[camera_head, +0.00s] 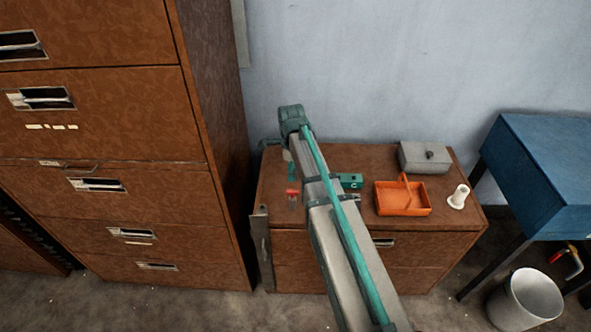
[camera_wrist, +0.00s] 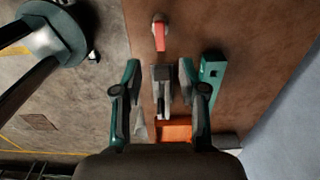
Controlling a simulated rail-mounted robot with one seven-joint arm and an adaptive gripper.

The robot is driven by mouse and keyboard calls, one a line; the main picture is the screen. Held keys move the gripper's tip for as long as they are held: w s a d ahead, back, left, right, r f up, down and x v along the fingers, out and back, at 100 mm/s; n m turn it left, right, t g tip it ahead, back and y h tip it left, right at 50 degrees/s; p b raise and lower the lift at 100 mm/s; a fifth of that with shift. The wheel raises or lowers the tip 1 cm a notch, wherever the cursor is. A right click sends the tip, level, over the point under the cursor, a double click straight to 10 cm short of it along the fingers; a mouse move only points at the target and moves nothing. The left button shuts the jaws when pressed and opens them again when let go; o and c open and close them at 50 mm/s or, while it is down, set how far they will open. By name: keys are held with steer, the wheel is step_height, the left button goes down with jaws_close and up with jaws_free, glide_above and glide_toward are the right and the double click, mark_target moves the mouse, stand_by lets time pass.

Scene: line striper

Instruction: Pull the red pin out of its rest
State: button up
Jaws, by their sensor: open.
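A small red piece, which looks like the red pin (camera_wrist: 159,36), shows at the top of the wrist view with a paler end. In the head view a red piece (camera_head: 292,191) sits near the left end of the brown cabinet top, with a pale part below it. My gripper (camera_wrist: 158,78) is open, with its two green fingers apart. The red piece lies beyond the fingertips and is not between them. A grey block (camera_wrist: 162,88) shows in the gap between the fingers; I cannot tell its height. I cannot make out clearly how the pin sits in its rest.
A green block (camera_head: 350,180), an orange tray (camera_head: 404,211) with a handle, a grey lidded box (camera_head: 424,158) and a white spool (camera_head: 458,197) stand on the cabinet top (camera_head: 455,170). My arm covers its middle. A tall brown cabinet (camera_head: 140,190) stands to the left.

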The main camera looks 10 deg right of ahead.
mark_target(292, 191)
steer(key=shift+f+b, duration=2.7)
steer(key=shift+f, duration=2.2)
jaws_close()
